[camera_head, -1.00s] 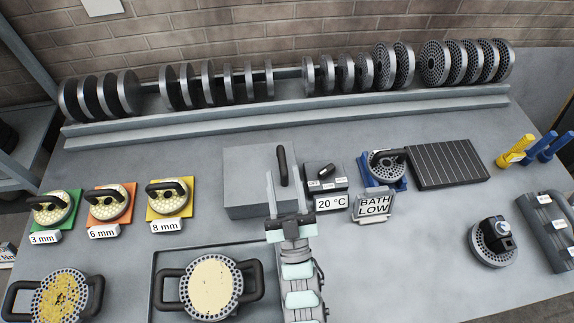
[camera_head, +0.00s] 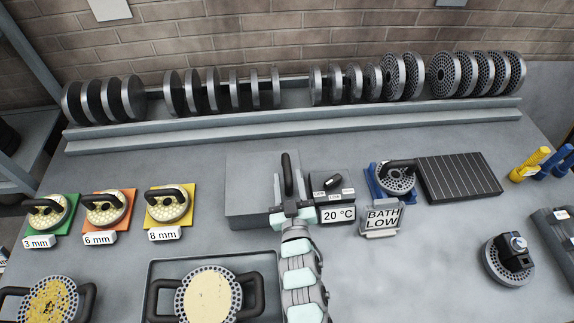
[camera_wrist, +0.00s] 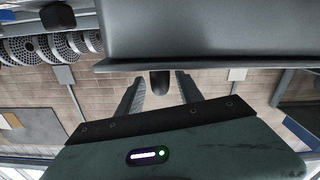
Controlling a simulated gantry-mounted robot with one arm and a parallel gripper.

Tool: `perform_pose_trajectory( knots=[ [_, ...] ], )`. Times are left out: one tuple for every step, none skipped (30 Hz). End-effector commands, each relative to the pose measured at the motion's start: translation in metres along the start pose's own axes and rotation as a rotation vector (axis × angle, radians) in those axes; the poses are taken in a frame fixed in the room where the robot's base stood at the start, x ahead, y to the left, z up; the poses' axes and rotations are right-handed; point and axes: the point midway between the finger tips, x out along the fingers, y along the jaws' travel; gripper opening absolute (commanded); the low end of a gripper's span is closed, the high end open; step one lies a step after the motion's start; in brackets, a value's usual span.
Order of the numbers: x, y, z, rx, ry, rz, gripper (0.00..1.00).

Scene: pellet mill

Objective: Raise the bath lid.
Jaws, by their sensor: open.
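The bath is a grey box with a flat grey lid (camera_head: 250,170) at the middle of the bench, and the lid looks closed. A black bar handle (camera_head: 287,168) stands at the lid's right side. My gripper (camera_head: 290,180) is open at the front of the handle, its fingers on either side of the handle in the picture. In the wrist view, the dark handle end (camera_wrist: 160,82) shows between the two spread finger tips of my gripper (camera_wrist: 160,80). I cannot tell whether a finger touches the handle.
A control box with a dial (camera_head: 332,184) and a 20 °C display (camera_head: 338,214) stands close right of my gripper. A tray (camera_head: 158,268) holding a handled die lies in front.

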Motion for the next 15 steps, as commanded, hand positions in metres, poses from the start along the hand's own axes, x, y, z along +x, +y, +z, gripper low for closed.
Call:
perform_pose_trajectory(
  knots=[
    [0.01,0.0,-0.003,0.0,0.003,0.0,0.43],
    [0.014,0.0,-0.002,0.001,0.001,0.0,0.43],
    [0.019,0.0,-0.002,0.001,0.0,-0.001,0.43],
    [0.023,0.0,-0.002,0.001,0.0,-0.001,0.43],
    [0.027,0.0,-0.002,0.001,0.001,-0.001,0.43],
    [0.031,0.0,-0.002,0.001,0.002,-0.001,0.43],
    [0.034,0.0,-0.002,0.001,0.002,0.0,0.43],
    [0.036,0.0,-0.002,0.001,0.001,0.0,0.43],
    [0.039,0.0,-0.001,0.001,0.0,0.0,0.43],
    [0.04,0.0,0.0,0.001,-0.001,0.0,0.43],
    [0.041,0.0,0.0,0.001,-0.001,0.0,0.43],
    [0.043,0.0,0.0,0.001,-0.002,0.0,0.43],
    [0.043,0.0,0.001,0.001,-0.002,0.0,0.43],
    [0.043,0.0,0.001,0.001,-0.001,0.0,0.43],
    [0.044,0.0,0.001,0.001,-0.002,-0.001,0.43]
  ],
)
